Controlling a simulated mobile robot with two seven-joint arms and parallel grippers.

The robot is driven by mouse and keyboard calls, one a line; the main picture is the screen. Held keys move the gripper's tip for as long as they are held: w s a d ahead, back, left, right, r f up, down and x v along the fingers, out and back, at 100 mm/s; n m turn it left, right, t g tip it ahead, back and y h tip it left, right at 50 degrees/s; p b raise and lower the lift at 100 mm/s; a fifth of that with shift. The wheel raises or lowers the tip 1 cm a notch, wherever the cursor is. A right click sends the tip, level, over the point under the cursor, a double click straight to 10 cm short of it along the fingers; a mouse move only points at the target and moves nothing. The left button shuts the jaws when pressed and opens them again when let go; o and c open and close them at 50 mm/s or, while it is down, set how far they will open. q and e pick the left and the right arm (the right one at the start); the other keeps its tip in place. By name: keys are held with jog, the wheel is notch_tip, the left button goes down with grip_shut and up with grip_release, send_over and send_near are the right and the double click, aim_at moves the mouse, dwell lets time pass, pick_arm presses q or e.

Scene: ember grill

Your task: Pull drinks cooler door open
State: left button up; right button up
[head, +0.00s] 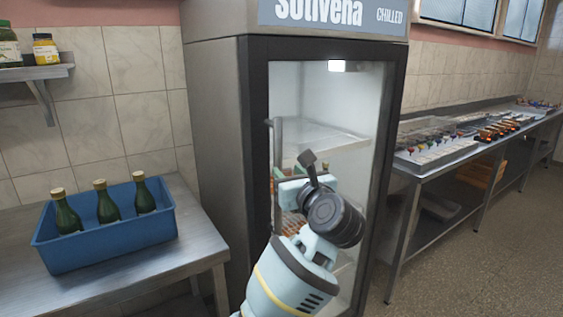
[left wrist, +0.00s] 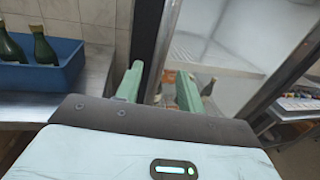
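The drinks cooler (head: 218,130) stands in the middle of the head view, and its dark-framed glass door (head: 345,110) looks closed. A vertical grey bar handle (head: 278,145) runs along the left side of the door. My left gripper (head: 292,186) is in front of the door by the lower part of the handle; its wrist partly hides the fingers there. In the left wrist view, my left gripper (left wrist: 158,82) has its two green fingers apart, with the handle (left wrist: 167,35) running down between them. I cannot tell whether either finger touches it. My right gripper is not in view.
A metal table (head: 205,255) at the left holds a blue crate (head: 110,247) with green bottles. A shelf (head: 40,73) with jars hangs above. A long metal counter (head: 415,180) with trays runs along the right wall. The floor at right is clear.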

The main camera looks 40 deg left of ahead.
aim_at(279, 163)
pick_arm(q)
jog(key=x, duration=0.7)
jog(key=shift+w+a+p, duration=0.15)
jog(key=shift+a+p, duration=0.1)
jog(key=shift+p, duration=0.1)
jog(key=shift+c, duration=0.2)
grip_shut()
